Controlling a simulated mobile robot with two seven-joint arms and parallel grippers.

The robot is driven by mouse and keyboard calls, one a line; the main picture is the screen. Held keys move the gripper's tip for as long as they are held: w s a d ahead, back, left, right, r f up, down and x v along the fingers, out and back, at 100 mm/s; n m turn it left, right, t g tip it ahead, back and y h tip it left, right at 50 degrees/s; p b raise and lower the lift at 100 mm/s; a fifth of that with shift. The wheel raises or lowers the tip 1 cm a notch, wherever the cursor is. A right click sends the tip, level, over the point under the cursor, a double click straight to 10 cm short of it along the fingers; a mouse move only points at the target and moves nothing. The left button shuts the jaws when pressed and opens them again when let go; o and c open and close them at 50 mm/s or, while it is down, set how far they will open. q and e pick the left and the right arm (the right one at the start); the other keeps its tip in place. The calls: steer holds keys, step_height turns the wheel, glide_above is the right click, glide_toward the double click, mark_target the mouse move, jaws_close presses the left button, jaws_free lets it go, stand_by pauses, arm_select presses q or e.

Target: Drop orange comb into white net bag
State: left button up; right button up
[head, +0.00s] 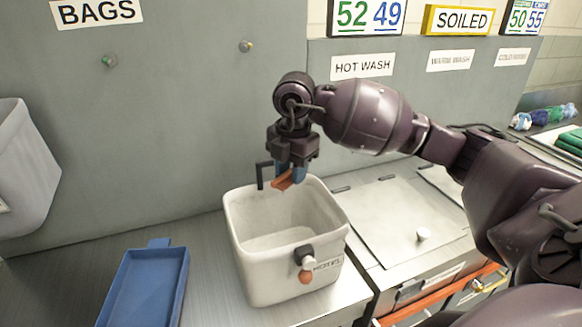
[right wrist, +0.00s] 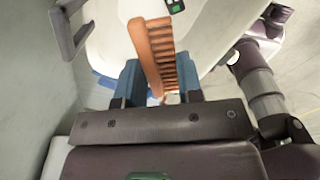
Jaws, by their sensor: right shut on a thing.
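The orange comb (head: 283,181) is held in my right gripper (head: 288,166), between its blue fingers, and hangs over the back part of an open white container (head: 247,250). In the right wrist view the comb (right wrist: 151,55) points away from the gripper (right wrist: 163,85), its teeth towards the right. The container's walls look smooth and solid; I see no net on it. Its visible floor looks bare. I cannot make out a white net bag for certain in either view. My left gripper is out of view.
A blue tray (head: 148,290) lies on the steel counter left of the container. Another pale container (head: 22,170) is at the left edge. A dark bracket (head: 259,174) rises at the container's back rim. Steel lids (head: 385,222) lie to the right, below the HOT WASH sign (head: 362,67).

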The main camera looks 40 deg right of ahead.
steer(key=o, duration=1)
steer(key=shift+c, duration=0.2)
steer(key=shift+r, duration=0.15)
steer(key=shift+r, duration=0.25)
step_height(320, 180, up, 10)
steer(key=shift+s+b, duration=0.3)
steer(key=shift+d, duration=0.1)
